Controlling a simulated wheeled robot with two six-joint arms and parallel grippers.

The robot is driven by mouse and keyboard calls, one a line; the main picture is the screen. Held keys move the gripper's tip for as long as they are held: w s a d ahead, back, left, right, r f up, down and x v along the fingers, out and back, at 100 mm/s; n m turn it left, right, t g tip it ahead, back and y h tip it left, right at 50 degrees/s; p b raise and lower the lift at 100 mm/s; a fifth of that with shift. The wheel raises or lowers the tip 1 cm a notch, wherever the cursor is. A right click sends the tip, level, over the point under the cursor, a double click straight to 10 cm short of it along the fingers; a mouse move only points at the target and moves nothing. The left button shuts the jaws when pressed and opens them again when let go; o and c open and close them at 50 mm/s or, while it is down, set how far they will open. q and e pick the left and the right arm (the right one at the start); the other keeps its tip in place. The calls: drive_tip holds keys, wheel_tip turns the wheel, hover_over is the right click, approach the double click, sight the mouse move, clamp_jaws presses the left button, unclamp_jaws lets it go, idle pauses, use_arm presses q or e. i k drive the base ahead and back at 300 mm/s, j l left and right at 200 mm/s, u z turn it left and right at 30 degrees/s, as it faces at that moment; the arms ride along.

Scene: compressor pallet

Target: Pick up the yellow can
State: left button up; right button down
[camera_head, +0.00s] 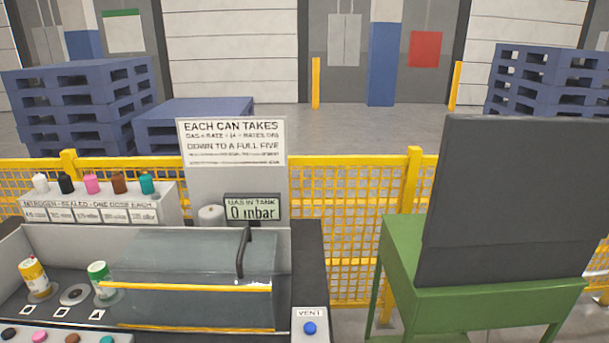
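A yellow can (34,275) with a white band stands at the far left of the bench, on a round seat in a dark panel. A round empty seat (74,295) lies just right of it. A green and white can (99,278) stands on the following seat to the right, close to the clear tank. Neither of my grippers is in view.
A clear tank (190,262) with yellow edge bars and a dark handle (242,252) fills the bench middle. A shelf (95,205) behind holds several small coloured items. A gauge (252,207) reads 0 mbar. A blue vent button (310,328) and green table (480,310) are at right.

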sight(32, 269)
drive_tip(key=k, duration=0.4)
drive_tip(key=k+u, duration=0.1)
drive_tip(key=u, duration=0.75)
drive_tip(key=k+j+u, duration=0.1)
drive_tip(key=u, duration=0.35)
drive_tip(key=i+l+u, duration=0.2)
drive_tip(key=i, duration=0.3)
drive_tip(key=i+l+u, duration=0.15)
drive_tip(key=i, duration=0.3)
drive_tip(key=l, duration=0.1)
